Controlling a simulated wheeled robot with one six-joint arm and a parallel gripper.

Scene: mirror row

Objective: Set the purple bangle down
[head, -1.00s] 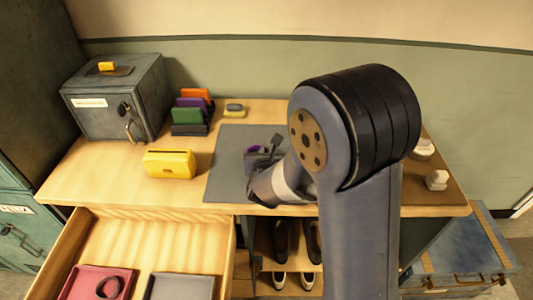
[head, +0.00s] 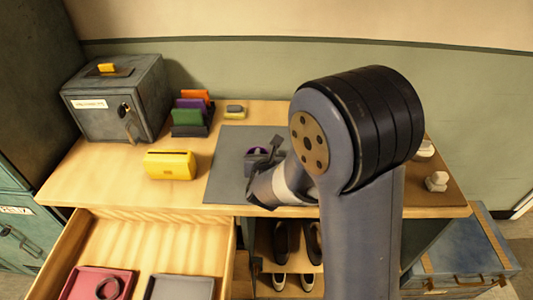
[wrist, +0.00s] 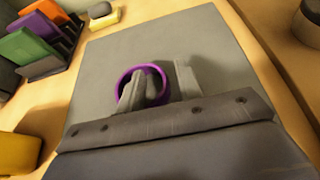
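The purple bangle (wrist: 165,79) is a ring low over the grey mat (wrist: 190,37). It seems to lie roughly flat at the mat, though my fingers hide part of its near side. In the head view the bangle (head: 257,150) shows just left of my wrist. My gripper (wrist: 162,88) points down at the mat. One grey finger is inside the ring and the other is outside, to its right. The fingers stand apart with the ring's right wall between them, and they look open. The mat (head: 226,165) also shows in the head view.
A yellow box (head: 170,165) and a rack of coloured cards (head: 190,118) stand left of the mat. A grey lockbox (head: 118,98) is at the back left. Small white objects (head: 437,181) lie on a brown mat at right. An open drawer (head: 150,240) juts out in front.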

